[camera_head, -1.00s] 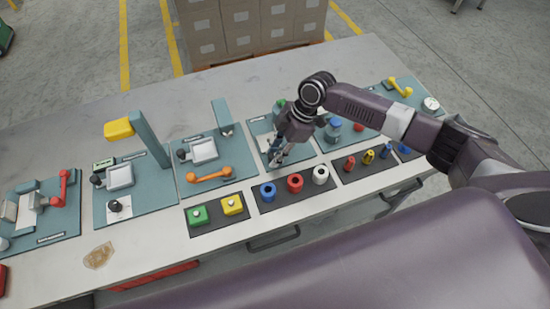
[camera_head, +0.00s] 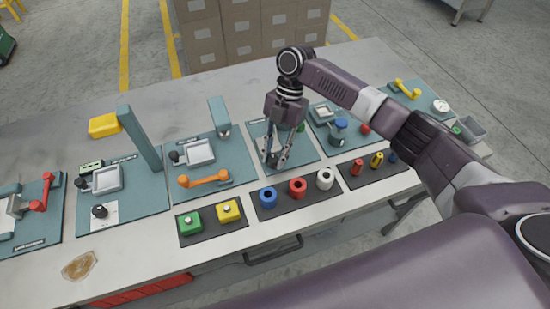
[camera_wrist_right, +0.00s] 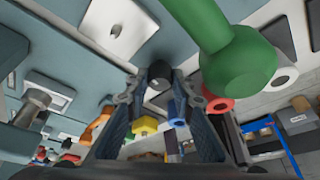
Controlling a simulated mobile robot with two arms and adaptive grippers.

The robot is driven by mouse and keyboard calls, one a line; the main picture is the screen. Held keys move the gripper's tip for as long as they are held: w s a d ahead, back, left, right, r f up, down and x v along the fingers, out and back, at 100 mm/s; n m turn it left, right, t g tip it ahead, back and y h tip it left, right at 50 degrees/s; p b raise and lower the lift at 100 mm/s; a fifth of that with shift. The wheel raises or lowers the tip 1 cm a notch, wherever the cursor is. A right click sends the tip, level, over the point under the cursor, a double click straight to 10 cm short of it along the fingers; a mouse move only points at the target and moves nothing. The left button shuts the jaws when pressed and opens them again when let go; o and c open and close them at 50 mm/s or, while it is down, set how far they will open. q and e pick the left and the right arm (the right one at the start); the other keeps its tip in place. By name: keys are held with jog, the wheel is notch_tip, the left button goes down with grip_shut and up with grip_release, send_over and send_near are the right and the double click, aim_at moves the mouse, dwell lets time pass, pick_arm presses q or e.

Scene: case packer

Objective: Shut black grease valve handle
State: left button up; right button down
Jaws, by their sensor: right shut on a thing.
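My right gripper (camera_head: 275,162) points down over the middle teal station (camera_head: 303,150). In the right wrist view, its two fingers (camera_wrist_right: 162,85) stand on either side of a small black knob (camera_wrist_right: 159,72), shut on it at the tips. I take this to be the black grease valve handle; in the head view a dark piece (camera_head: 274,155) shows between the fingertips. How far the handle is turned cannot be told. A thick green handle (camera_wrist_right: 235,60) is close beside the fingers in the right wrist view; a bit of green (camera_head: 301,127) shows behind the gripper. My left gripper is not in view.
Blue (camera_head: 268,197), red (camera_head: 297,187) and white (camera_head: 325,178) rings stand on a dark mat in front. An orange handle (camera_head: 205,181) is left of the gripper. A tall teal post (camera_head: 140,138) stands further left.

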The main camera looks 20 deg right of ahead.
jog(key=shift+w+r+n, duration=0.1)
jog(key=shift+n, duration=0.4)
jog(key=c, duration=1.7)
grip_release()
jog(key=shift+o, duration=0.2)
jog(key=v, duration=1.2)
jog(key=shift+a, duration=0.2)
